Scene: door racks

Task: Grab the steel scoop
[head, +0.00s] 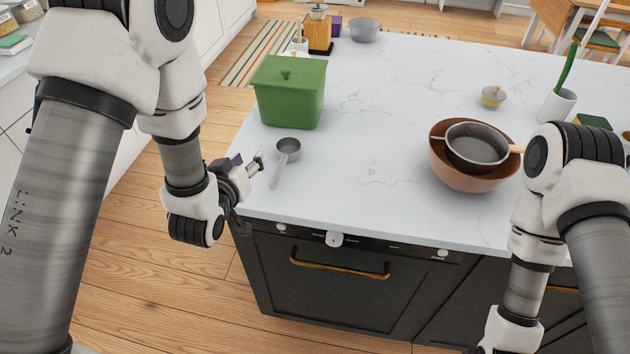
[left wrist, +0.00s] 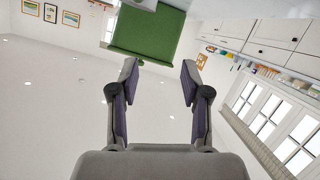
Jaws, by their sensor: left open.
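The steel scoop (head: 288,148) lies on the white marble countertop near its left front corner, its bowl at the back and its handle pointing toward the front edge. My left gripper (head: 256,163) is just left of the scoop, near the counter's left edge, and apart from the bowl. In the left wrist view my left gripper (left wrist: 159,72) shows two spread fingers with nothing between them. The scoop does not show in that view. My right arm comes in at the right, but its gripper is out of the picture.
A green lidded box (head: 290,92) stands behind the scoop; it also shows in the left wrist view (left wrist: 148,32). A brown bowl (head: 463,177) holding a dark pan (head: 476,145) sits to the right. The counter between scoop and bowl is clear.

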